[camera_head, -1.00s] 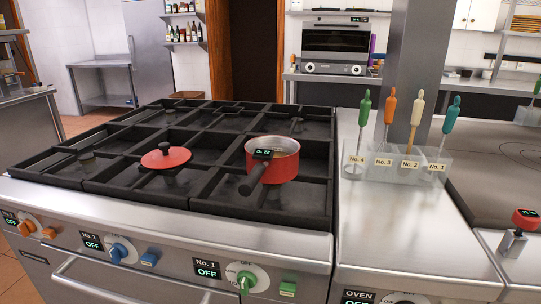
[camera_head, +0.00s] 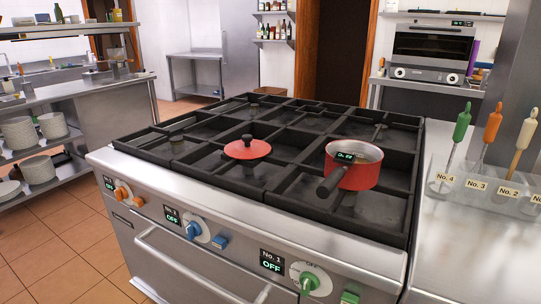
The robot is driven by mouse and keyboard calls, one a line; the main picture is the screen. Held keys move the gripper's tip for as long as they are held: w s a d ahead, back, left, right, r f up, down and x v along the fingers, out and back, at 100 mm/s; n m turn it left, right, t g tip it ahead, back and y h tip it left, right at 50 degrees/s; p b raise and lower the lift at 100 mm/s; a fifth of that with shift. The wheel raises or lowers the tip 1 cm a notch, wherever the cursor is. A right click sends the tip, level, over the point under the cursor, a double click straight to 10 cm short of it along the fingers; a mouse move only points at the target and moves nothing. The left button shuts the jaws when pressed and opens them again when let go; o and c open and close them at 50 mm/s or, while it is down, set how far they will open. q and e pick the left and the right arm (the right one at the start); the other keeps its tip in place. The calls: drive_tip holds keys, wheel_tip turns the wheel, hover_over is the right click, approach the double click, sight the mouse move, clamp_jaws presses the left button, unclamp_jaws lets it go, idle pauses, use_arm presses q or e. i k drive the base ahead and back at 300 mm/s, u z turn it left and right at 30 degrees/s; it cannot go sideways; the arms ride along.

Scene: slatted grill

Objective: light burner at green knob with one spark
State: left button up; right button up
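The green knob (camera_head: 309,282) is on the stove's front panel, low in the picture. Its display, No. 1 (camera_head: 271,260), reads OFF. A green square button (camera_head: 350,297) sits just right of the knob, partly cut by the bottom edge. A red pot (camera_head: 354,172) with a dark handle stands on the front right grate of the stove (camera_head: 240,198). A red lid (camera_head: 247,150) with a black knob lies on the grate to its left. No flame shows. Neither of my grippers is in view.
A blue knob (camera_head: 196,231) and blue button, and an orange knob (camera_head: 122,194) and button, are further left on the panel. A utensil holder (camera_head: 480,190) stands on the right counter. Tiled floor (camera_head: 62,241) is open at the left.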

sight(309, 282)
drive_tip(key=k, duration=0.5)
drive_tip(key=u, duration=1.6)
drive_tip(key=i, duration=1)
drive_tip(key=z, duration=2.05)
